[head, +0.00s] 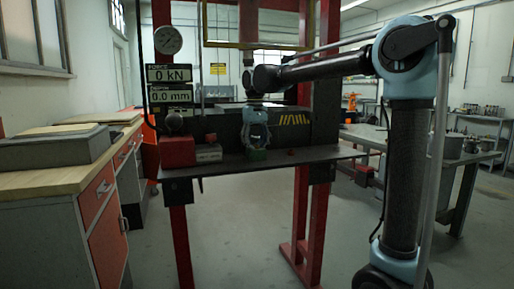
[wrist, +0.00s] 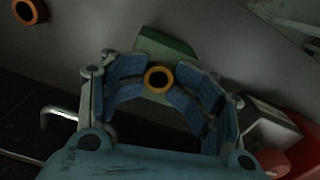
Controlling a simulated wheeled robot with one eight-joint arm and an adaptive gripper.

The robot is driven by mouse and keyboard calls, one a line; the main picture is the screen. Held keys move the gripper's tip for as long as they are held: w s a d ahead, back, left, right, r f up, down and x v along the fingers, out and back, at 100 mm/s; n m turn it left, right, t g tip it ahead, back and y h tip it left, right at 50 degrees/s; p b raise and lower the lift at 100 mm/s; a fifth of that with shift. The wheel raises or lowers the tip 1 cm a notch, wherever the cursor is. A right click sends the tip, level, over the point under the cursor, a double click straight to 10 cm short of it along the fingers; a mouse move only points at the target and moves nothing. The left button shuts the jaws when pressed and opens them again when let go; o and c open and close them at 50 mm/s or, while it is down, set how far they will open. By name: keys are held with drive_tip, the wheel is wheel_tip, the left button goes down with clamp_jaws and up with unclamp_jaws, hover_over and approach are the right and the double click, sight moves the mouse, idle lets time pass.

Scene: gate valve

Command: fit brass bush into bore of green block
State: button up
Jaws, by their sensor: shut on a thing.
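My gripper (wrist: 160,80) is closed in around a brass bush (wrist: 158,78), a ring with a dark centre, held between the blue finger pads. The green block (wrist: 168,45) lies right behind the bush in the wrist view, partly covered by the fingers. In the head view my gripper (head: 257,142) points down over the green block (head: 257,155) on the press's shelf. The bush cannot be made out there. The bore is hidden, and I cannot tell whether the bush is above it or partly in it.
A small orange-red ring-shaped piece (wrist: 30,11) lies apart on the shelf, and shows in the head view (head: 291,151). A red box (head: 177,151) and a grey box (head: 208,152) stand left of the block. The red press frame (head: 325,60) rises around the shelf.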

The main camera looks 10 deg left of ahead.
wheel_tip(320, 180, up, 13)
drive_tip(key=s+d+f+m, duration=0.1)
drive_tip(key=d+f, duration=0.2)
drive_tip(key=d, duration=0.4)
drive_tip(key=s+d+f+m, duration=0.1)
drive_tip(key=d+f, duration=0.2)
drive_tip(key=d, duration=0.5)
drive_tip(key=s+d+f+m+t, duration=0.1)
drive_tip(key=s+d+f+m, duration=0.1)
drive_tip(key=s+d+f, duration=0.6)
drive_tip(key=s+d+f+m+t, duration=0.15)
drive_tip(key=s+d+f, duration=0.25)
drive_tip(key=d+f, duration=0.75)
drive_tip(key=s+d+f+m, duration=0.1)
drive_tip(key=s+d+f, duration=0.2)
drive_tip(key=f, duration=0.4)
drive_tip(key=s+d+f+m, duration=0.2)
drive_tip(key=s+d+f, duration=0.1)
drive_tip(key=s+f, duration=0.3)
drive_tip(key=shift+s+d+f, duration=0.2)
drive_tip(key=shift+f, duration=0.35)
